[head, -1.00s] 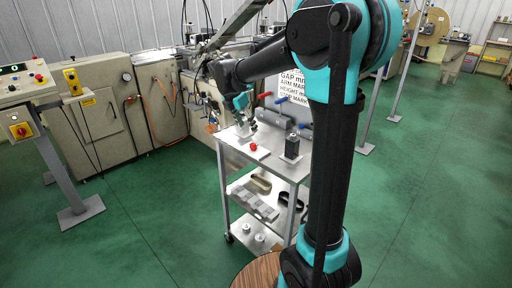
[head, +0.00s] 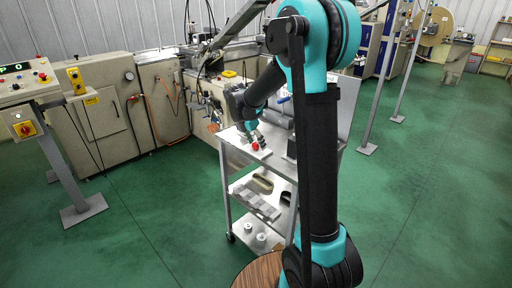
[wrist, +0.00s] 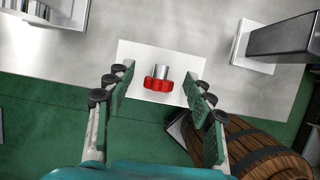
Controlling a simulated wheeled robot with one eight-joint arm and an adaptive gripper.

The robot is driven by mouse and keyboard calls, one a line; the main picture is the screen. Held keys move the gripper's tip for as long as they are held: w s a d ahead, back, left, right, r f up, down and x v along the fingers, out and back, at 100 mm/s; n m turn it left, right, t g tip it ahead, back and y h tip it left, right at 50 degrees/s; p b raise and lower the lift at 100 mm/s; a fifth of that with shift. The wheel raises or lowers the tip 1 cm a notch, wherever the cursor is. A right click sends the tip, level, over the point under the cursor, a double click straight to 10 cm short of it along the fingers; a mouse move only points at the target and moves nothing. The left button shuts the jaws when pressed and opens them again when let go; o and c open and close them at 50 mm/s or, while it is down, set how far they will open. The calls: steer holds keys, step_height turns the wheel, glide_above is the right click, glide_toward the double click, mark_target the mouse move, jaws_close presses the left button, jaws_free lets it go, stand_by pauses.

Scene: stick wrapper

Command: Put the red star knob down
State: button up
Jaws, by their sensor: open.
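In the head view the red knob (head: 255,146) shows on the cart top just below my gripper (head: 247,132). In the wrist view my gripper (wrist: 155,92) is open, with one finger on each side of the knob. There is a visible gap between each finger and the knob. I cannot tell the exact height of the fingers over the pad.
A dark metal block on a white base (wrist: 245,60) stands right of the pad. A metal fixture (wrist: 50,12) is at upper left. The lower cart shelf (head: 245,210) holds grey blocks and trays. A wooden barrel (wrist: 250,150) is below right.

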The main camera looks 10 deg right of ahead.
steer(key=shift+c, duration=0.3)
jaws_close()
steer(key=shift+r, duration=0.1)
